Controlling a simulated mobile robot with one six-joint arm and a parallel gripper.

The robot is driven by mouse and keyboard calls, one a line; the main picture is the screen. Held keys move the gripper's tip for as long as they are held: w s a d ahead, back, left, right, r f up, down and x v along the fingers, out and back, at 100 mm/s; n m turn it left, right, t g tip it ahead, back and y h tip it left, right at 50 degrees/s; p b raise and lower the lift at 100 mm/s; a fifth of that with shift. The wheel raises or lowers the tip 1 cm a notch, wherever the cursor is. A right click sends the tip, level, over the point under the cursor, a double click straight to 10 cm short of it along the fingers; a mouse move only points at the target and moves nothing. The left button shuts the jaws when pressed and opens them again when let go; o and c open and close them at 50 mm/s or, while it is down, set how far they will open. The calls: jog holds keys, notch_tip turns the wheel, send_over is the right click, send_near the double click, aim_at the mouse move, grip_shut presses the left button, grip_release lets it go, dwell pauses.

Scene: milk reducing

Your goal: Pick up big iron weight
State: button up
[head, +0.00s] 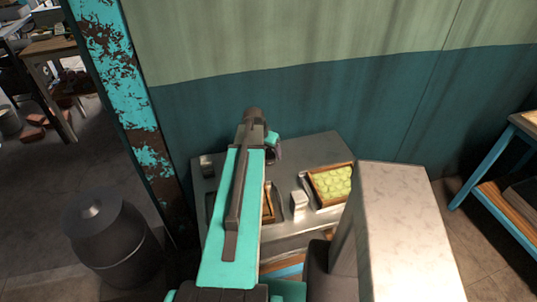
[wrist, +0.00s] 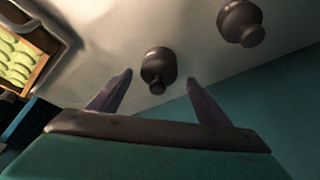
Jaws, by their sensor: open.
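Two dark iron weights with knobs show in the wrist view on the pale metal tabletop. One weight (wrist: 158,66) lies in line with the gap between my fingertips, and the other weight (wrist: 240,22) is to its right and farther up. I cannot tell for sure which is the bigger. My gripper (wrist: 160,78) is open and empty, with its two fingers apart and the nearer weight just ahead of them. I cannot tell whether the fingertips reach around it. In the head view my arm hides most of the gripper and the weights.
The metal table (head: 320,146) stands against a green wall. It carries a wooden crate of green fruit (head: 333,184), a small metal block (head: 299,203) and another small metal piece (head: 207,165). A rusty teal post (head: 120,85) and a dark metal can (head: 110,235) are at left.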

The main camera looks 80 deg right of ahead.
jog(key=shift+x, duration=0.9)
jog(key=shift+d+r, duration=0.1)
grip_shut()
